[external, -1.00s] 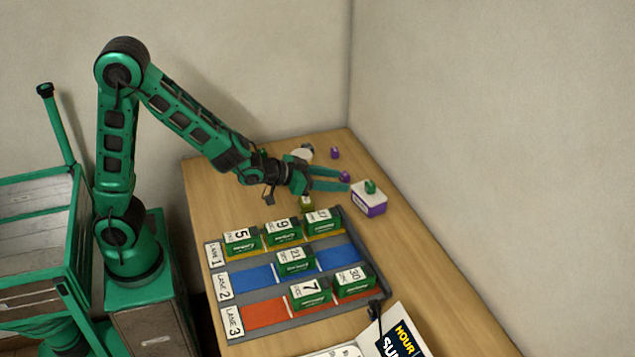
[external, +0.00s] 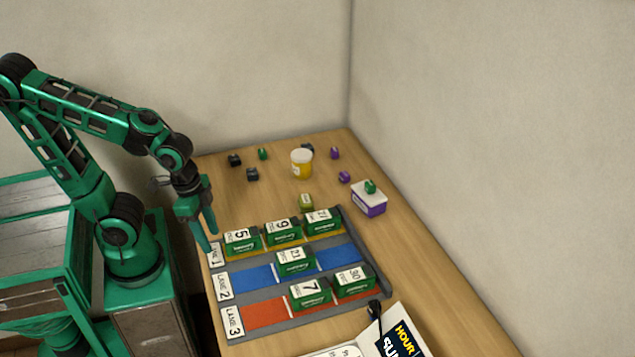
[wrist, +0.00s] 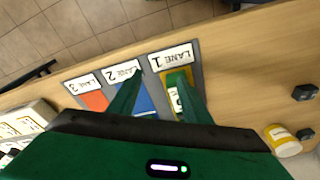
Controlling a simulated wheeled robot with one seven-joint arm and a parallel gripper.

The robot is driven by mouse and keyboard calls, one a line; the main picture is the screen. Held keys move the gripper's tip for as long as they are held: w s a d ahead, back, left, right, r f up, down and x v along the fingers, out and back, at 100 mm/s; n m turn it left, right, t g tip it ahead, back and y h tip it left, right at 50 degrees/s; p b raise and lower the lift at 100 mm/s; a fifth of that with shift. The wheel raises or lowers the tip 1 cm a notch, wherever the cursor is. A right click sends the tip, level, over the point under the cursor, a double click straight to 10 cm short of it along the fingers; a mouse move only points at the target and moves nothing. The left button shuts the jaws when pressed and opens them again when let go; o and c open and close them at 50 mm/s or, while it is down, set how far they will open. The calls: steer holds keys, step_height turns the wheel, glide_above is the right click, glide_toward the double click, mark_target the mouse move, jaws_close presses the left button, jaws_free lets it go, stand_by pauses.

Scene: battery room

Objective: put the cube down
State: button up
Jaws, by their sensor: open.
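A small green cube (external: 370,187) rests on the white top of a purple-sided box (external: 369,208) at the right of the table in the external view. My gripper (external: 209,236) is open and empty, pointing down at the left table edge near the LANE 1 label (external: 215,253), well apart from the cube. In the wrist view my gripper's fingers (wrist: 160,78) spread over the lane board, with the LANE 1 label (wrist: 171,57) just beyond them. The cube and the purple box are not visible in the wrist view.
The lane board (external: 377,283) holds several green numbered batteries. An olive-green block (external: 306,202) sits behind the board. A sign (external: 398,335) stands at the front.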

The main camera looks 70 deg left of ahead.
steer(key=s+a+m+g+y, duration=0.1)
steer(key=s, duration=0.6)
steer(key=shift+a+r+g, duration=0.3)
steer(key=shift+g, duration=0.1)
steer(key=shift+w+f, duration=0.25)
steer(key=shift+w, duration=0.4)
